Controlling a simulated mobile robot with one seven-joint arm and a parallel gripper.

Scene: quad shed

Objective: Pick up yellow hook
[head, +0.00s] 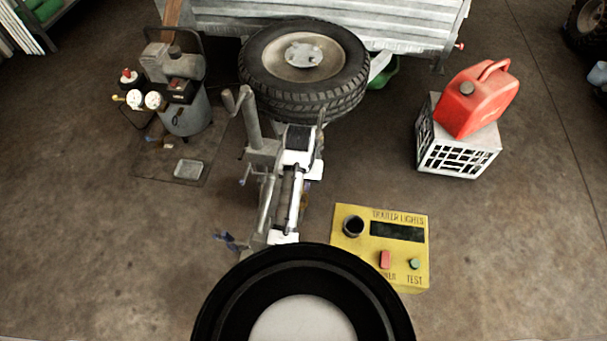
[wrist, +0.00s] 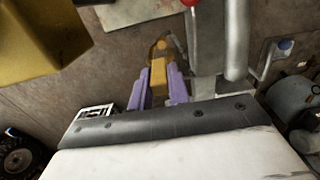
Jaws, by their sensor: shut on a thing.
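The yellow hook (wrist: 159,72) is between the two purple fingers of my gripper (wrist: 158,88) in the wrist view. My gripper is shut on its straight yellow-orange part, and a rounded, darker orange end shows just beyond the fingertips. In the head view the hook and the fingertips are mostly hidden by my arm, so I cannot make out the hook's whole shape or what its far end touches.
A grey post with a crank handle (head: 248,118) stands close beside my arm. A yellow trailer-lights box (head: 380,245) is at its right. A tyre (head: 304,68), a compressor (head: 186,108) and a red fuel can (head: 476,100) on a crate (head: 457,153) stand around. Floor is open at the right.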

